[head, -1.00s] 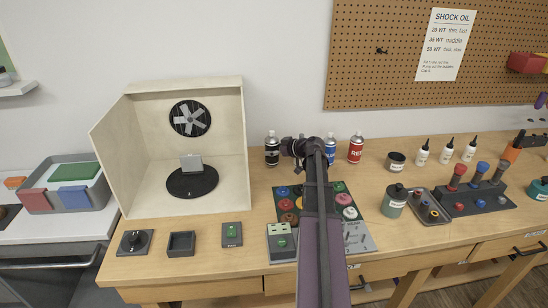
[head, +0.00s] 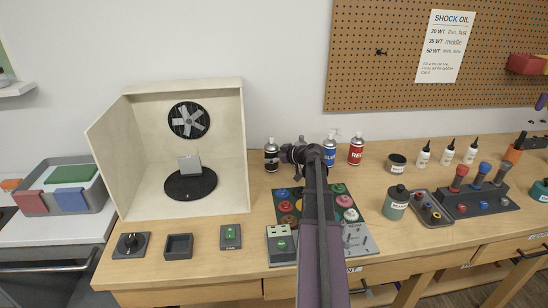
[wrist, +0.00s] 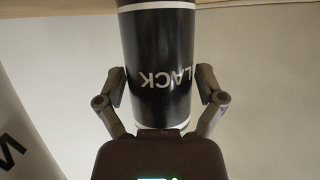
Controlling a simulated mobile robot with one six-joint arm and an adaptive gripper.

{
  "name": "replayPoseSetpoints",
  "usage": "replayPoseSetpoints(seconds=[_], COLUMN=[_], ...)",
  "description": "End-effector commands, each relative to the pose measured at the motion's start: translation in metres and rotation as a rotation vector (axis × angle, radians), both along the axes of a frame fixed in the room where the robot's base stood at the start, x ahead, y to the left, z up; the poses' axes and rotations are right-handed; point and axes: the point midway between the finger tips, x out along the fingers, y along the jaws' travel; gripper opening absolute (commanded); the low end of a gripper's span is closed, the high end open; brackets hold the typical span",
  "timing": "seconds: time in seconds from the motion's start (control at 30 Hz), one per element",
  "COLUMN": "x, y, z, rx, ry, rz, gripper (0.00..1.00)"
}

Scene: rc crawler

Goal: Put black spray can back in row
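The black spray can (head: 271,156) is upright at the left end of the row, beside the box's right wall. Its black label with white letters fills the middle of the wrist view (wrist: 158,60), upside down there. My gripper (wrist: 160,78) has one finger on each side of the can, both against it. In the head view my gripper (head: 284,154) meets the can from the right. I cannot tell whether the can's base touches the bench. The blue can (head: 330,150) and red can (head: 356,150) stand right of my arm.
A pale curved surface with a dark letter (wrist: 12,150) is close by at the wrist view's left, perhaps another can. The open box (head: 246,190) with a fan stands left. A dark mat (head: 283,218) with colored paint pots lies in front, partly under my arm.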

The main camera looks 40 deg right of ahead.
Motion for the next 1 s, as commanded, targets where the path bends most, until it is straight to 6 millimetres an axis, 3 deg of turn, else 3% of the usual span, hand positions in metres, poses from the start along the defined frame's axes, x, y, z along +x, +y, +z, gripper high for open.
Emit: replayPoseSetpoints(seconds=[0.47, 1.0], x=[-0.001, -0.069], y=[0.0, -0.022], z=[0.005, 0.036], rx=[0.0, 0.0], ry=[0.0, 0.0], rz=[0.0, -0.002], gripper=[0.89, 0.89])
